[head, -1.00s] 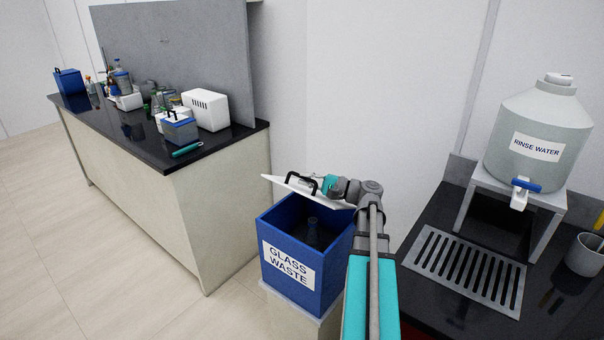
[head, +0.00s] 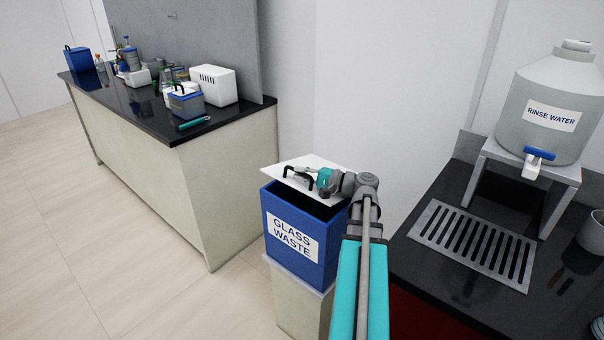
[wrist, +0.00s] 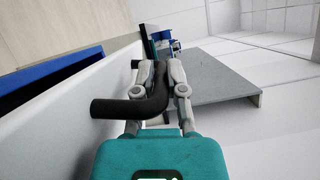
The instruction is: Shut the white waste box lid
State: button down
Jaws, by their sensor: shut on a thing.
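The waste box (head: 297,264) is blue with a "GLASS WASTE" label and stands on a pale pedestal. Its white lid (head: 315,163) is tilted, raised above the opening, with a dark gap showing at the front. The lid's black handle (head: 299,176) faces up. My gripper (head: 310,181) is at the lid's top. In the wrist view my gripper (wrist: 158,80) is shut on the black handle (wrist: 125,108), with the white lid (wrist: 85,130) along the left and a strip of the blue box (wrist: 50,80) beyond it. The box's inside is mostly hidden.
A black counter (head: 440,290) with a drain grate (head: 475,240) and a rinse water tank (head: 550,105) on a stand is close on the right. A bench (head: 235,140) with lab items is at the left. The floor (head: 120,240) between is clear.

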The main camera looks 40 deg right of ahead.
jog(key=shift+f, duration=0.1)
dwell(0.3)
jog(key=c, duration=0.7)
grip_release()
jog(key=shift+s, duration=0.1)
